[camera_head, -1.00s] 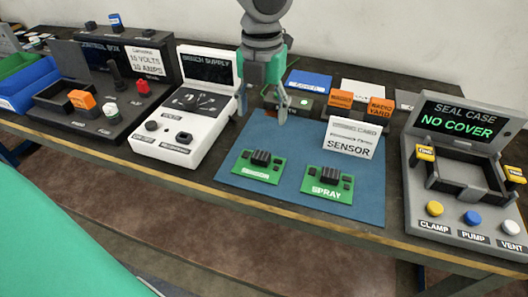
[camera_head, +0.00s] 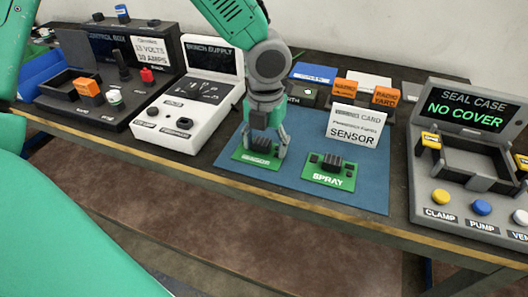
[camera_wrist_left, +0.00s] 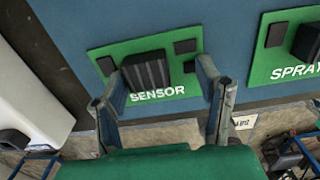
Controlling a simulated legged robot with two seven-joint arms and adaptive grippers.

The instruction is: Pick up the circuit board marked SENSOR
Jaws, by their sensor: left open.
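The green circuit board marked SENSOR (camera_head: 241,155) lies flat on the blue mat (camera_head: 290,176), with a black ribbed block on top. In the left wrist view the SENSOR board (camera_wrist_left: 115,88) shows its label clearly. My left gripper (camera_head: 264,152) points down over this board, its open fingers on either side of the black block. The left wrist view shows the open fingers (camera_wrist_left: 165,90) flanking the block; I cannot tell whether they touch it. The SPRAY board (camera_head: 333,178) lies to the right on the mat. My right gripper is not in view.
A white card reading SENSOR (camera_head: 357,129) stands behind the boards. The white bench supply (camera_head: 180,120) is to the left and the grey seal case (camera_head: 463,165), showing NO COVER, to the right. Orange and blue blocks stand behind the mat. The mat's right front is bare.

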